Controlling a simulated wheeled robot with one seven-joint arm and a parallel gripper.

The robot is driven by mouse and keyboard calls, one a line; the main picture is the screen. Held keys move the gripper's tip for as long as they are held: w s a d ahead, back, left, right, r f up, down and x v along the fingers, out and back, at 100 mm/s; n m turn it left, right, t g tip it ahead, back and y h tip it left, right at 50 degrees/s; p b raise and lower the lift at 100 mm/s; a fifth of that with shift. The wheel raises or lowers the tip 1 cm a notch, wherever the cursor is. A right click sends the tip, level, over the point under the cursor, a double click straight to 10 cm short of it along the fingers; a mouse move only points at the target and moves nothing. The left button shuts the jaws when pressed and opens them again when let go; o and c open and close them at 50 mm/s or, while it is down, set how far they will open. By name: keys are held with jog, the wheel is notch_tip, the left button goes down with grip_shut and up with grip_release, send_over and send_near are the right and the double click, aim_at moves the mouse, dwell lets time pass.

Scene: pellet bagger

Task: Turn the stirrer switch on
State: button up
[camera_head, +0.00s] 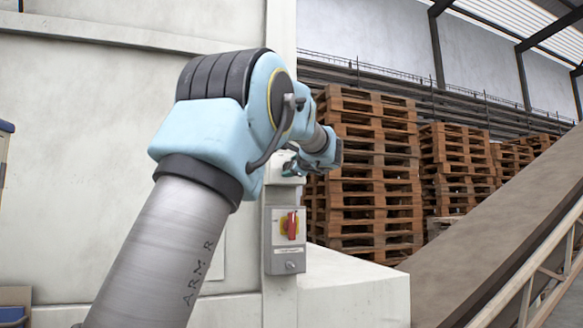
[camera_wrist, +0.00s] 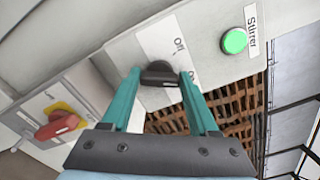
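The stirrer switch is a black rotary knob (camera_wrist: 158,73) on a pale grey panel, with Off and On printed on a white label beside it. A round green lamp (camera_wrist: 235,41) labelled "Stirrer" sits to its right and looks bright. My gripper (camera_wrist: 160,74) has its two teal fingers on either side of the knob, with a wide gap between them. Whether the fingertips touch the knob cannot be told. In the head view my gripper (camera_head: 293,166) is small and partly hidden by my arm, at the top of the control post; the knob is not visible there.
A red rotary switch on a yellow plate (camera_head: 289,225) is on a grey box below; it also shows at the left in the wrist view (camera_wrist: 58,124). Stacked wooden pallets (camera_head: 368,175) stand behind. A sloping conveyor (camera_head: 490,240) runs at the right. A large pale machine wall (camera_head: 80,150) fills the left.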

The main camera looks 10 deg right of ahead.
jog(key=o, duration=0.4)
jog(key=shift+o, duration=0.2)
jog(key=s+d+b, duration=0.1)
jog(key=s+b, duration=0.3)
jog(key=s, duration=0.6)
jog(key=shift+s+d+b, duration=0.2)
jog(key=shift+s+b, duration=0.2)
jog(key=shift+f, duration=0.1)
